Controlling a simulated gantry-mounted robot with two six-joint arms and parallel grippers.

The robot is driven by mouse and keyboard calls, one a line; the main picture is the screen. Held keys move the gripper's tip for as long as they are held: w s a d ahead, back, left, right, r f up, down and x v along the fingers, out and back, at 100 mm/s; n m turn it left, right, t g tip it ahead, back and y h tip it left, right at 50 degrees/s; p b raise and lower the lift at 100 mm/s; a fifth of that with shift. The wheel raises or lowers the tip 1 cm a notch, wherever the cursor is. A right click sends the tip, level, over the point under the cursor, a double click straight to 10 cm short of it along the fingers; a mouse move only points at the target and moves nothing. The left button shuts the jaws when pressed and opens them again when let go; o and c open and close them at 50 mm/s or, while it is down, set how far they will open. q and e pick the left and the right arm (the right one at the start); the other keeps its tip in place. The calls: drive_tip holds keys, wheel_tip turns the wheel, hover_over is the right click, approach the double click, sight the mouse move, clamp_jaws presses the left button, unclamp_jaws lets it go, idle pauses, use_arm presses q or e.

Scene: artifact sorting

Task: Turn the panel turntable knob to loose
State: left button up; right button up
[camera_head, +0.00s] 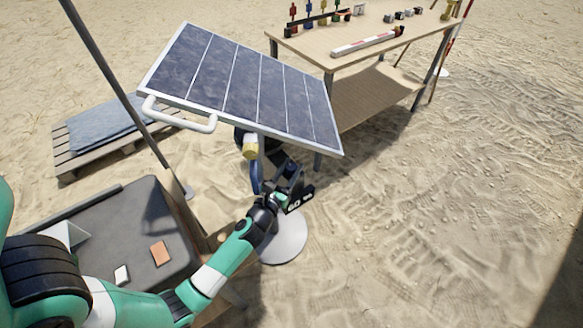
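The solar panel (245,85) is tilted on a stand, with a white handle (185,114) along its near left edge. Below the panel are a dark mount, a cream-yellow knob-like part (250,148) and a blue part (256,176). I cannot tell for sure which part is the turntable knob. The stand's round white base (285,240) rests on the sand. My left gripper (287,178) is under the panel's near edge, close beside the stand. Its dark fingers overlap the dark mount, so I cannot tell whether they touch or hold anything. My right gripper is out of view.
A wooden table (345,35) with small coloured items and a striped scale bar (366,43) stands behind. A dark-topped table (115,215) is at lower left, near a slanted pole (110,75). A pallet (75,160) lies at left. Open sand is at right.

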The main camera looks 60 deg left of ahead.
use_arm(q)
clamp_jaws()
drive_tip(key=shift+d+f+n+g+y+b, duration=0.1)
drive_tip(key=shift+f+n+g+y+b, duration=0.35)
drive_tip(key=shift+b, duration=0.75)
drive_tip(key=shift+r+n+g+y, duration=0.25)
drive_tip(key=shift+y, duration=0.2)
drive_tip(key=shift+r, duration=0.15)
drive_tip(key=o, duration=0.8)
unclamp_jaws()
drive_tip(key=shift+c, duration=0.2)
drive_tip(key=p+v, duration=0.1)
drive_tip(key=v, duration=1)
drive_tip(key=shift+s+d, duration=0.2)
drive_tip(key=shift+w+r, duration=0.1)
drive_tip(key=shift+r, duration=0.05)
